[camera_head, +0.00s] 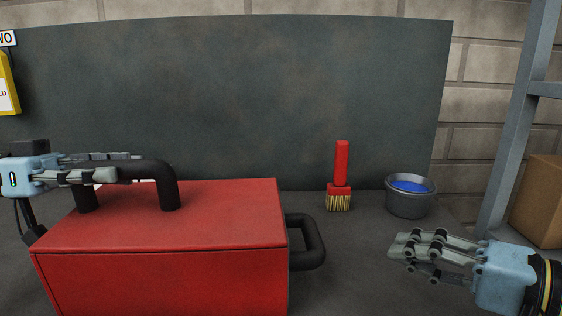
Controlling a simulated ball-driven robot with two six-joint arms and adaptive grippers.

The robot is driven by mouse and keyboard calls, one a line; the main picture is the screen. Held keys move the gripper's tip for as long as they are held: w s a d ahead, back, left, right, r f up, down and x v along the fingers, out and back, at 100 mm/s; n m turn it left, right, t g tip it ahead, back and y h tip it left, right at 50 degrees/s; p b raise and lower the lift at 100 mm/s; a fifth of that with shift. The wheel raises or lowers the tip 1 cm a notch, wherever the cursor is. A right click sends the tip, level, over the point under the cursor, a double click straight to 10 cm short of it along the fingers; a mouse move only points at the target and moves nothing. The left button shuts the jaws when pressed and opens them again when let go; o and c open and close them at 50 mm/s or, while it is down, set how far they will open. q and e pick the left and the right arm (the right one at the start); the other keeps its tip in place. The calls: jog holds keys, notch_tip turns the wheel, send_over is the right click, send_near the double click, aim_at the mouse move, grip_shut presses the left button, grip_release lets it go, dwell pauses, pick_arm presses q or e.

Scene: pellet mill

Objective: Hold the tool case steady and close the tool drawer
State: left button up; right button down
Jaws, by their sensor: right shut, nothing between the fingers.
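The red tool case (165,215) stands on the dark bench at the lower left, with a black handle (170,185) on its top. My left gripper (128,166) is at this top handle, its fingers on either side of the bar; whether they press on it is not clear. A black loop handle (315,243) sticks out from the case's right side, where the drawer would be; the drawer's body and any gap are hidden. My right gripper (396,246) is shut and empty, to the right of the loop handle and apart from it, fingers pointing left.
A red-handled brush (341,165) stands upright behind the loop handle. A grey bucket with blue contents (409,205) stands behind my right gripper. A grey metal frame (513,130) and a cardboard box (541,200) are at the right. A dark panel (240,100) closes the back.

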pick_arm(q)
jog(key=o, duration=0.5)
jog(key=shift+c, duration=0.2)
jog(key=s+a, duration=0.1)
jog(key=a, duration=1.1)
jog(key=shift+o, duration=0.2)
jog(key=o, duration=0.4)
jog(key=shift+o, duration=0.2)
